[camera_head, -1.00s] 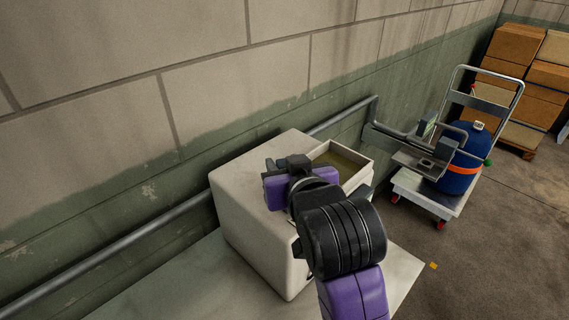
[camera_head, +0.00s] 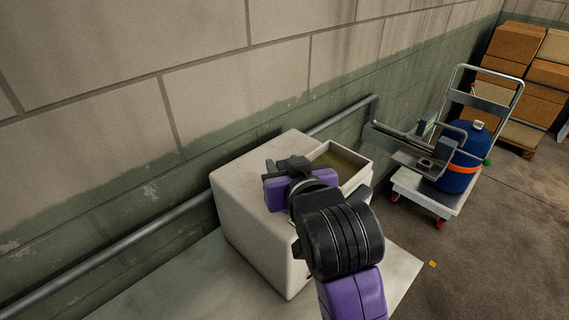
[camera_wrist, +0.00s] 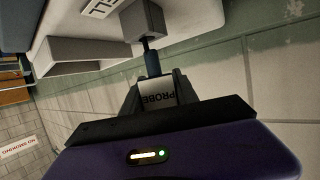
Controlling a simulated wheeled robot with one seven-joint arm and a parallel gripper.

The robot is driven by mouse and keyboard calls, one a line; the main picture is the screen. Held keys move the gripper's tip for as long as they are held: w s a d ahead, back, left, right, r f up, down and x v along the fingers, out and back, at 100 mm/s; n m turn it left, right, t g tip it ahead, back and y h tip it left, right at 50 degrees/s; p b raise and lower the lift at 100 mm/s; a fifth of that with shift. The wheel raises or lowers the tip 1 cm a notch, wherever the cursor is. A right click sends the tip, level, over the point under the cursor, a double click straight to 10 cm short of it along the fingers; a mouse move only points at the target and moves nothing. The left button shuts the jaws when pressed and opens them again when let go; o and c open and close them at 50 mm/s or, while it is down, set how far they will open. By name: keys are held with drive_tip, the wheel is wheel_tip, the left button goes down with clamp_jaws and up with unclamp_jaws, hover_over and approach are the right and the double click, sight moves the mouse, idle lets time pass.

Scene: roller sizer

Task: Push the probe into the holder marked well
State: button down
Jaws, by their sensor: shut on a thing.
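My gripper (camera_wrist: 150,95) is shut on the probe (camera_wrist: 157,92), whose pale body carries the word PROBE. The probe's dark narrow tip points at a grey block-shaped holder (camera_wrist: 143,20) on the white machine and meets its near face. I cannot tell how far the tip is inside. A white label (camera_wrist: 100,8) beside the holder is cut by the picture edge, with only its last letters, like "LL", showing. In the head view my gripper (camera_head: 288,168) is over the white machine (camera_head: 262,225); the probe and holder are hidden there.
An open tray (camera_head: 342,165) is on the machine's right side. A pipe (camera_head: 130,255) runs along the block wall behind. A trolley (camera_head: 432,195) with a blue cylinder (camera_head: 462,160) stands to the right, with cardboard boxes (camera_head: 515,45) beyond. Floor between is mostly clear.

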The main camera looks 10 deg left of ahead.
drive_tip(key=shift+f+b, duration=1.05)
drive_tip(key=shift+f, duration=1)
drive_tip(key=c, duration=0.9)
unclamp_jaws()
drive_tip(key=shift+r, duration=0.1)
drive_tip(key=shift+o, duration=0.2)
drive_tip(key=shift+b+v, duration=0.35)
drive_tip(key=shift+v, duration=3.6)
